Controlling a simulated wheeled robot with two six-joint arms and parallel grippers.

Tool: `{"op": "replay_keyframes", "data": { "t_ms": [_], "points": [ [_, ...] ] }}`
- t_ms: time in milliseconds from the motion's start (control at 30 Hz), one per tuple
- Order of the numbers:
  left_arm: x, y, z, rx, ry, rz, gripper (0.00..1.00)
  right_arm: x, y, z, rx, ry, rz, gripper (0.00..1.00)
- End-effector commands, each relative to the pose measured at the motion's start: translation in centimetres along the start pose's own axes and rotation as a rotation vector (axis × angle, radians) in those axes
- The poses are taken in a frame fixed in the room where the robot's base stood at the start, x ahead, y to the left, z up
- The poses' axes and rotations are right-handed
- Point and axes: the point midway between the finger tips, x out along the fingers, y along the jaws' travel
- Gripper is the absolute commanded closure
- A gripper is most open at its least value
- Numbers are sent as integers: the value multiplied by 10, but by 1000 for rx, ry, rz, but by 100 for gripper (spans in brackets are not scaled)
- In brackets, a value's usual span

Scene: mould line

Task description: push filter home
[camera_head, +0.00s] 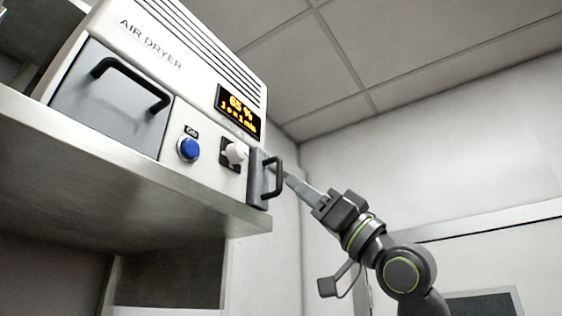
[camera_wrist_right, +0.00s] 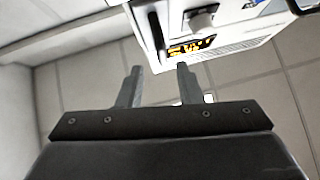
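The air dryer (camera_head: 205,145) is a white box on a metal shelf in the head view. The filter (camera_head: 256,180) is a grey slab with a black handle (camera_head: 276,178) at the right end of its front, and it appears to stand out from the panel. My right gripper (camera_head: 290,180) is just right of the handle; whether it touches cannot be told. In the right wrist view my right gripper (camera_wrist_right: 158,72) has its two fingers apart with nothing between them, and the black handle (camera_wrist_right: 157,30) is ahead of them. My left gripper is not in view.
The shelf (camera_head: 130,175) runs under the dryer. A grey drawer (camera_head: 105,100) with a black handle, a blue button (camera_head: 189,149), a white knob (camera_head: 236,153) and a lit display (camera_head: 238,108) are on the front.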

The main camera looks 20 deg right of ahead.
Motion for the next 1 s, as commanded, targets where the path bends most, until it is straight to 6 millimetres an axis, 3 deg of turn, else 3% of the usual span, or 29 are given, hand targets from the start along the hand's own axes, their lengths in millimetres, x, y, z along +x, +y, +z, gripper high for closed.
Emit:
{"op": "replay_keyframes", "data": {
  "t_ms": [100,300,500,800,1000],
  "points": [
    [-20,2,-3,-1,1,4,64,26,0,-3,4,-1,-1,68],
    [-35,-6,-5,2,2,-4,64,50,0,-3,1,0,0,68],
    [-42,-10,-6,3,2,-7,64,61,0,-1,1,0,-1,68],
    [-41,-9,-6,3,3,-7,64,62,0,0,0,0,0,68],
    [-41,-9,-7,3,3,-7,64,62,0,0,0,0,0,91]
  ]
}}
